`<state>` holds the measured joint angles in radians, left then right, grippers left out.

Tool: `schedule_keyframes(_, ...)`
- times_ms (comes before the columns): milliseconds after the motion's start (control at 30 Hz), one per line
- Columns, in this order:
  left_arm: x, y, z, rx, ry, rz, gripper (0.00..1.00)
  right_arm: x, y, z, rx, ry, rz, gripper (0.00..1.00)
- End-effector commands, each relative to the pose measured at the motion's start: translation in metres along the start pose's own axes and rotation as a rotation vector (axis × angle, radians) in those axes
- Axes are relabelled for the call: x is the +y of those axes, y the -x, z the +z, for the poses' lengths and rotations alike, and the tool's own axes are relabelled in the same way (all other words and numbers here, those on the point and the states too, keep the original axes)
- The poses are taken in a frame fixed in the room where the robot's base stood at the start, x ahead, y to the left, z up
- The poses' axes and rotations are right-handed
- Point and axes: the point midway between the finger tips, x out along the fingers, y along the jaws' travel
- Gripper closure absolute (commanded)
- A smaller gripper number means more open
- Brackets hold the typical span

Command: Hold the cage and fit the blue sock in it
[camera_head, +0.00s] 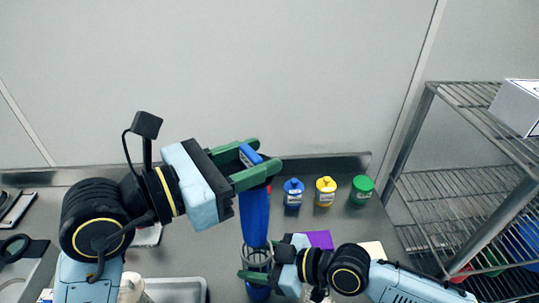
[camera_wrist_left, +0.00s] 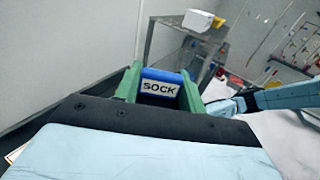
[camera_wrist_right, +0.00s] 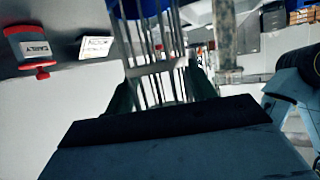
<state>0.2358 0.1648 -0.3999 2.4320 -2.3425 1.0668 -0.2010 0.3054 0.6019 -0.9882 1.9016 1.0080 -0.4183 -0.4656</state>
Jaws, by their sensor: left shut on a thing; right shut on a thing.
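The blue sock (camera_head: 255,218) hangs upright, long and narrow, from my left gripper (camera_head: 262,158), which is shut on its top end. The left wrist view shows that end with a SOCK label (camera_wrist_left: 160,88) between the green fingers. My right gripper (camera_head: 258,265) is shut on the cage (camera_head: 257,254), a grey barred cylinder, held upright below the sock. The sock's lower end meets the cage's top; how deep it sits inside is hard to tell. Blue also shows below the cage in the head view. The right wrist view shows the cage bars (camera_wrist_right: 155,68) close up with blue at the top edge.
Blue (camera_head: 293,192), yellow (camera_head: 326,191) and green (camera_head: 362,190) lidded jars stand at the back of the steel counter. A purple item (camera_head: 318,240) lies by my right gripper. A wire rack (camera_head: 455,200) stands right. A grey tray (camera_head: 178,284) is at front left.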

Motion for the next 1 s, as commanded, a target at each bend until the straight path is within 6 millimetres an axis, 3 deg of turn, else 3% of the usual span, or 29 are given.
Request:
schedule_keyframes(233, 0.0, -0.001, -0.015, 0.001, 0.003, 0.0, 0.85, 0.0, 0.0, -0.001, 0.001, 0.0, 0.0, 0.71)
schedule_keyframes(1000, -0.001, -0.001, -0.025, 0.002, 0.002, -0.002, 0.85, 0.0, 0.0, -0.001, 0.001, 0.0, 0.0, 0.71)
